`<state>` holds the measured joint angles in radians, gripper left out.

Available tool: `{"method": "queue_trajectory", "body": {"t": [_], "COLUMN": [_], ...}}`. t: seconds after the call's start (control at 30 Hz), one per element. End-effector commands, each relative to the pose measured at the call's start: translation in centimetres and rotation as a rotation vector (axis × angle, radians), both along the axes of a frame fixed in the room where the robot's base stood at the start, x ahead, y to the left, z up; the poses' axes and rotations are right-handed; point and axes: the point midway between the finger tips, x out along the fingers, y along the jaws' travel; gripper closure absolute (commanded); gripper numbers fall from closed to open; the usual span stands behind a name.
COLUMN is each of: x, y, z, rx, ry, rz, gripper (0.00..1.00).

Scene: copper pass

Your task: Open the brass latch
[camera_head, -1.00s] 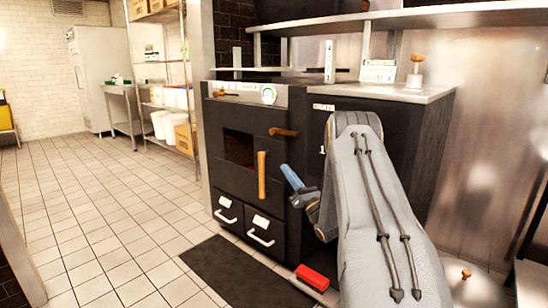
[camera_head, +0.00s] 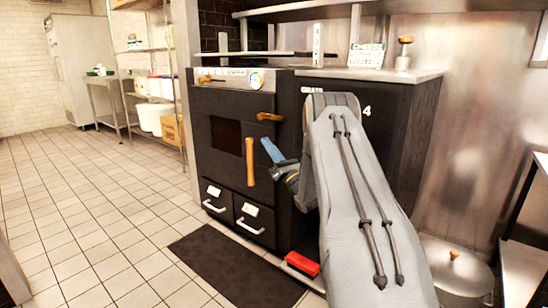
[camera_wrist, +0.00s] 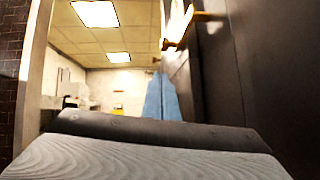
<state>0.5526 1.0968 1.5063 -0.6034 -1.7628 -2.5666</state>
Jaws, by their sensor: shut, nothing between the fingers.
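The brass latch (camera_head: 270,117) is a short, nearly level brown-gold bar at the upper right of the black oven door (camera_head: 205,142). A vertical wooden-looking handle (camera_head: 250,162) is lower on that door, which looks closed. My gripper (camera_head: 267,144) has blue fingers, shut and empty, just below the latch and right of the vertical handle. It appears apart from both. In the wrist view, the blue fingers (camera_wrist: 160,98) point up beside the dark oven front. A gold-brown bar (camera_wrist: 180,28) shows beyond their tips; I cannot tell which fitting it is.
Two white-handled drawers (camera_head: 232,212) are under the door. A red object (camera_head: 302,263) lies low beside the oven, and a dark mat (camera_head: 235,265) is in front. A steel counter (camera_head: 375,74) is at right. The tiled floor (camera_head: 80,210) at left is clear.

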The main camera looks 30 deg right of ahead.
Motion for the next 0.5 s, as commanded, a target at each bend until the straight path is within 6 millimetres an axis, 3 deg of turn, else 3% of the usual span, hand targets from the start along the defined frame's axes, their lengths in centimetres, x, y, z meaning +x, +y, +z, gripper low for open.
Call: {"method": "queue_trajectory", "body": {"t": [0.17, 0.3, 0.5], "x": [2.6, 2.8, 3.0], "y": [0.5, 0.1, 0.0], "z": [2.0, 4.0, 5.3], "rx": [-0.001, -0.002, 0.001], "ry": [-0.002, -0.002, 0.0], "rz": [0.0, -0.002, -0.001], "gripper": [1.0, 1.0, 1.0]}}
